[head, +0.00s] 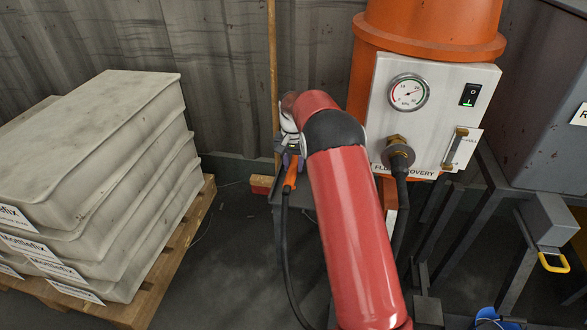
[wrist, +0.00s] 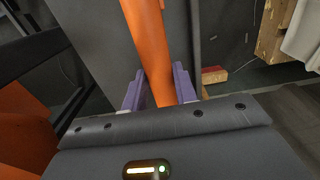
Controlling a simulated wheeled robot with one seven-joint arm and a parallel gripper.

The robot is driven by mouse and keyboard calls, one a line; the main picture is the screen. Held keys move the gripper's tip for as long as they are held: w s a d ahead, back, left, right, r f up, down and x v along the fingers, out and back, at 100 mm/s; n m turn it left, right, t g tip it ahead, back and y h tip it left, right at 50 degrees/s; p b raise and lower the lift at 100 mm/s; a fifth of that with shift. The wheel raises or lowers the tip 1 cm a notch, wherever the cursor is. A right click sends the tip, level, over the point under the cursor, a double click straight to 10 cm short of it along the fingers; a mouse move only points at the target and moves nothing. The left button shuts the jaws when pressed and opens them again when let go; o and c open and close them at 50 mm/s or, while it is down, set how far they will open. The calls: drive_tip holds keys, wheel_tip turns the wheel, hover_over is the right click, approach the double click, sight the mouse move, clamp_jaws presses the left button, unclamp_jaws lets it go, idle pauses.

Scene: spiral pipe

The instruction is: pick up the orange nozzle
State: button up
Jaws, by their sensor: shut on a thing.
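The orange nozzle (head: 291,172) shows in the head view just left of my red arm, with a black hose hanging from its lower end. It also shows in the wrist view as an orange tube (wrist: 149,40) running up from between the jaws. My gripper (wrist: 158,78) has its purple fingers on both sides of the nozzle and is shut on it. In the head view my gripper (head: 287,156) is mostly hidden behind my wrist. I cannot tell whether the nozzle touches the dark grey surface (head: 305,197) behind it.
An orange machine with a white gauge panel (head: 385,130) stands to the right of my arm. Stacked grey bags (head: 90,150) lie on a wooden pallet (head: 150,300) at left. A corrugated wall (head: 215,70) is behind. Dark floor (head: 230,250) is open between pallet and arm.

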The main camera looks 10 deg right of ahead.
sight(293, 164)
wheel_tip(293, 164, up, 18)
drive_tip(key=p, duration=0.2)
